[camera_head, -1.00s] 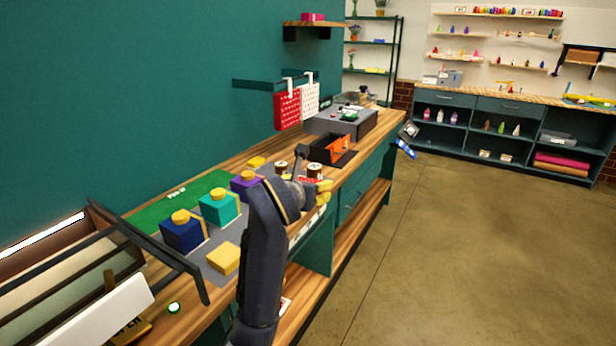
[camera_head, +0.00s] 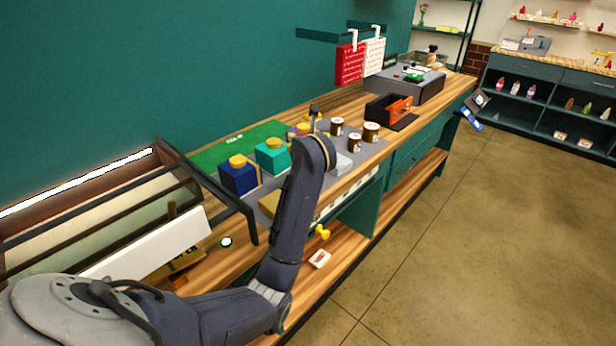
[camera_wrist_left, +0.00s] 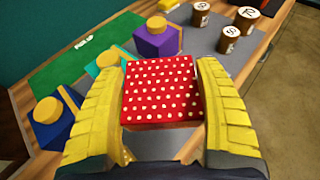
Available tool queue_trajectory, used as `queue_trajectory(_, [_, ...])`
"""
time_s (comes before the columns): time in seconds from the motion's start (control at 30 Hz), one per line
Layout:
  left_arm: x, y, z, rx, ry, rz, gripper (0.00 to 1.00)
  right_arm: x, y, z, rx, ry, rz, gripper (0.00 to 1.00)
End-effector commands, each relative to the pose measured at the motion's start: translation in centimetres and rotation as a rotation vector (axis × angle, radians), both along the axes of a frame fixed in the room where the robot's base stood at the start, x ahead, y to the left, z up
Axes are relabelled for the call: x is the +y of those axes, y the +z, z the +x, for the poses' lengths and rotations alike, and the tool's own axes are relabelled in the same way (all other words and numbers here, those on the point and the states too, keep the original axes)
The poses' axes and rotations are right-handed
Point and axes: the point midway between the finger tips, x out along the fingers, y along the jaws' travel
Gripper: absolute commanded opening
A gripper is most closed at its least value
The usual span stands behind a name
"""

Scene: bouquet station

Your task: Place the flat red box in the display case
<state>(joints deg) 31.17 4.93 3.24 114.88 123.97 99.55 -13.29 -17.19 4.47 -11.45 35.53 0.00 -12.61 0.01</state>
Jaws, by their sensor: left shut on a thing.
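The flat red box (camera_wrist_left: 160,90) with white dots sits between the yellow fingers of my left gripper (camera_wrist_left: 163,72) in the left wrist view. The gripper is shut on it, and it is held above the counter. A framed case with glass-like panels, which looks like the display case (camera_head: 228,203), stands at the left end of the counter. My right gripper is not in view.
Blue (camera_head: 238,180), teal (camera_head: 270,158) and purple boxes (camera_wrist_left: 156,42) with yellow tops stand along the grey mat, beside a green mat (camera_head: 205,158). Several brown jars (camera_head: 371,133) stand farther right.

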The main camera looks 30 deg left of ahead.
Motion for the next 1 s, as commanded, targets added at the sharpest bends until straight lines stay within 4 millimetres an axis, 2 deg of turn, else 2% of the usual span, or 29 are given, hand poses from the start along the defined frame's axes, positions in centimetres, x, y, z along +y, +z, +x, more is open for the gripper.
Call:
queue_trajectory(0.03, [0.0, -1.3, -0.1, 0.005, 0.000, 0.002, 0.35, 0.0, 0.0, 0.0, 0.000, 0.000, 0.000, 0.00])
queue_trajectory(0.2, [0.0, -5.1, -0.1, 0.005, -0.001, 0.002, 0.35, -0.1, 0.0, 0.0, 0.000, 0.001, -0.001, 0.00])
queue_trajectory(0.4, [0.0, -8.4, 0.0, 0.002, -0.001, 0.002, 0.35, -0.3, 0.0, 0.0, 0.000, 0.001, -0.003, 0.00])
queue_trajectory(0.5, [0.0, -9.4, 0.0, 0.001, -0.002, 0.001, 0.35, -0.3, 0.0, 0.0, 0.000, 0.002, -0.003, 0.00])
queue_trajectory(0.73, [0.0, -10.4, 0.0, 0.000, -0.001, 0.000, 0.35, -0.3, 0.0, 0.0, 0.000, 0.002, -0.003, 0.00])
queue_trajectory(1.0, [0.0, -13.7, 0.0, 0.002, -0.001, 0.002, 0.35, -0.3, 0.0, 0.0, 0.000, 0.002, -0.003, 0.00])
